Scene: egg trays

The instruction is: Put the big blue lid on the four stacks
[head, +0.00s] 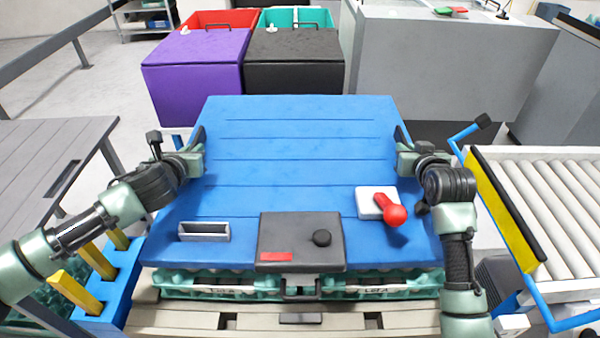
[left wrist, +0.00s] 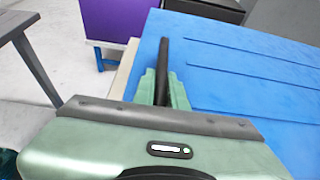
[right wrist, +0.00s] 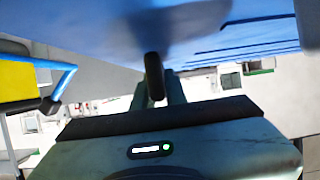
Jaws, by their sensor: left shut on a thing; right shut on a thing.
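The big blue lid (head: 295,160) lies flat and roughly level over the stacks in the head view. Green egg trays (head: 220,283) show under its front edge on a pallet (head: 250,322); the rest of the stacks is hidden. My left gripper (head: 198,140) is shut on the lid's left edge; the lid fills the right of the left wrist view (left wrist: 240,60). My right gripper (head: 403,137) is shut on the lid's right edge; the lid's blue surface fills the top of the right wrist view (right wrist: 100,25). Whether the lid touches the trays everywhere, I cannot tell.
A dark box with a knob (head: 300,240), a white block with a red lever (head: 392,208) and a grey holder (head: 204,232) are on the lid. A roller conveyor (head: 545,205) stands right, a grey table (head: 45,165) left. Purple (head: 197,65) and black (head: 295,65) bins stand behind.

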